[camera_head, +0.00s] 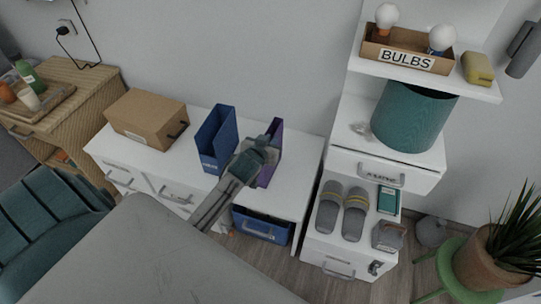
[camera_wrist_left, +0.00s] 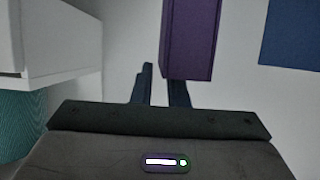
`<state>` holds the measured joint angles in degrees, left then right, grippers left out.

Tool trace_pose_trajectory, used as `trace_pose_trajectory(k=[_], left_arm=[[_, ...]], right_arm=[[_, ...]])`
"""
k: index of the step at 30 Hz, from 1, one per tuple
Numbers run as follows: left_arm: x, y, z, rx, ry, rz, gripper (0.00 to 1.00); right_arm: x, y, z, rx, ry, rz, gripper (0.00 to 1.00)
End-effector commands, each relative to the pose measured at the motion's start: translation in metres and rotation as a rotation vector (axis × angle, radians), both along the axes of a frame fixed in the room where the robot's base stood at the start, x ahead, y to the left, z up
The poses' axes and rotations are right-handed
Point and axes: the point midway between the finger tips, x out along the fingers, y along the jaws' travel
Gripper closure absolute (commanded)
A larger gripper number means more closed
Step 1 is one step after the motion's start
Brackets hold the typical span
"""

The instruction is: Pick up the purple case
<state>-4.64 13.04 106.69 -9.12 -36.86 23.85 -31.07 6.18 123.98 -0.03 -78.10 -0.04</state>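The purple case (camera_head: 275,147) stands upright on the white desk top, right of a blue file holder (camera_head: 215,140). It is partly hidden behind my left gripper (camera_head: 266,143), which is at its left side in the head view. In the left wrist view the purple case (camera_wrist_left: 190,40) is close ahead, right of centre. The fingers of my left gripper (camera_wrist_left: 162,88) are apart there, with a visible gap. The case's lower end overlaps the right finger and hides its tip. I cannot tell whether they touch. My right gripper is not in view.
A cardboard box (camera_head: 147,117) sits on the desk's left part. The blue holder also shows in the wrist view (camera_wrist_left: 290,35). At right stand a teal bin (camera_head: 412,117), a bulbs box (camera_head: 405,52), grey slippers (camera_head: 341,208) and a plant (camera_head: 500,250).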

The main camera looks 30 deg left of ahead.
Motion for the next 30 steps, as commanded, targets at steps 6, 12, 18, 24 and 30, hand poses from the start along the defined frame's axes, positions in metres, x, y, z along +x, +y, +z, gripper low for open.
trace_pose_trajectory(k=[6,12,18,24,30], left_arm=[[0.018,0.003,-0.008,0.001,0.001,0.0,0.86],[0.018,0.003,-0.008,0.0,0.001,-0.001,0.86],[0.018,0.003,-0.008,0.0,0.001,-0.001,1.0],[0.018,0.003,-0.008,0.001,0.0,-0.001,1.0],[0.018,0.003,-0.003,0.001,-0.001,-0.001,1.0]], right_arm=[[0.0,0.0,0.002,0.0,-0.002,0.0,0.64],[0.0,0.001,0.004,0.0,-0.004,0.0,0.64],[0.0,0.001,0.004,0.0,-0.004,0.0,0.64],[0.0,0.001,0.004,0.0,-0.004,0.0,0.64],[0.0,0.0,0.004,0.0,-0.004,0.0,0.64]])
